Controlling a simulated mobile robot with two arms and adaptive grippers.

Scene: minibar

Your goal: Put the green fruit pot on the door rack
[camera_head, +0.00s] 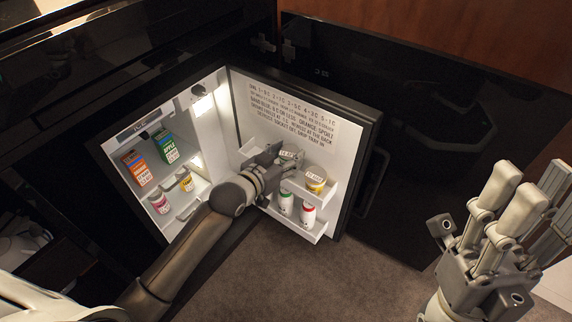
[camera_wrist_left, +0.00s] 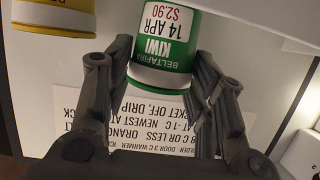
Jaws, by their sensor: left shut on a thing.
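The green fruit pot (camera_wrist_left: 165,50), labelled KIWI, sits between the fingers of my left gripper (camera_wrist_left: 165,100) in the left wrist view. The gripper is shut on it. In the head view my left gripper (camera_head: 277,168) is at the open fridge door, by the upper door rack (camera_head: 331,192). The pot's pale lid (camera_head: 289,153) shows just beyond the fingers; most of its body is hidden there. I cannot tell whether the pot touches the rack. My right gripper (camera_head: 485,225) is open and empty at the right, far from the door.
A yellow pot (camera_head: 316,180) stands on the upper door rack, right of my left gripper. Bottles with green (camera_head: 286,203) and red (camera_head: 308,213) markings stand on the lower rack. Inside the fridge are cartons (camera_head: 138,167), a pink pot (camera_head: 160,203) and another yellow pot (camera_head: 187,182).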

